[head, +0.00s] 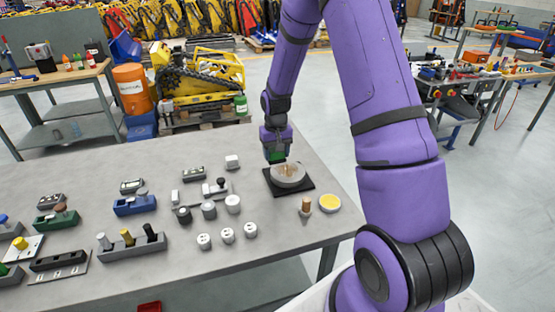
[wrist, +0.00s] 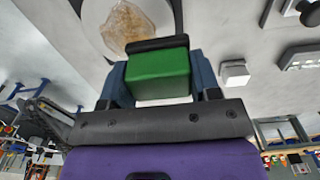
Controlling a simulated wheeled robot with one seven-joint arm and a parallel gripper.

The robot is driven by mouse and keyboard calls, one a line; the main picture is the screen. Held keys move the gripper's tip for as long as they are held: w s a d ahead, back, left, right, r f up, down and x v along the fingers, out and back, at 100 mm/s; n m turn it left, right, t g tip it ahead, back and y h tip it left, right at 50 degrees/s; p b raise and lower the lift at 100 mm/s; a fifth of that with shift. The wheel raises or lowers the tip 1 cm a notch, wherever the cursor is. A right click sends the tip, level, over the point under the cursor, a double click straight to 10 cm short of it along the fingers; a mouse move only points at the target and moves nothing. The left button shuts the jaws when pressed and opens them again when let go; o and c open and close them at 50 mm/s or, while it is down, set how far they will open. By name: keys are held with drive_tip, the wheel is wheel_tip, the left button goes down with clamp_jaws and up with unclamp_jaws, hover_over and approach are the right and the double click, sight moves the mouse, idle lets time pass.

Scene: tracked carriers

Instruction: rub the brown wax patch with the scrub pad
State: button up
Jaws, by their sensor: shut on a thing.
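My gripper (head: 275,150) is shut on the scrub pad, a green block (wrist: 158,75) with a dark layer along its far edge. In the head view the green pad (head: 276,157) shows between the fingers, over the back left of a pale round dish (head: 290,183). The brown wax patch (wrist: 124,24) is an uneven tan blotch on the dish, and it also shows in the head view (head: 286,170). In the wrist view the pad's dark edge overlaps the near edge of the patch. I cannot tell whether pad and patch touch.
The dish sits on a black square mat (head: 302,190) near the grey table's right edge. A wooden-handled tool (head: 305,207) and a dish of yellow stuff (head: 329,203) stand in front of it. Several white and grey round pieces stand to the left. The table behind is clear.

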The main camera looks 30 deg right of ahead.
drive_tip(key=shift+r, duration=1.6)
drive_tip(key=shift+f, duration=0.1)
drive_tip(key=shift+s+f, duration=0.1)
drive_tip(key=shift+s, duration=0.05)
drive_tip(key=shift+s+f, duration=0.15)
drive_tip(key=shift+s, duration=0.1)
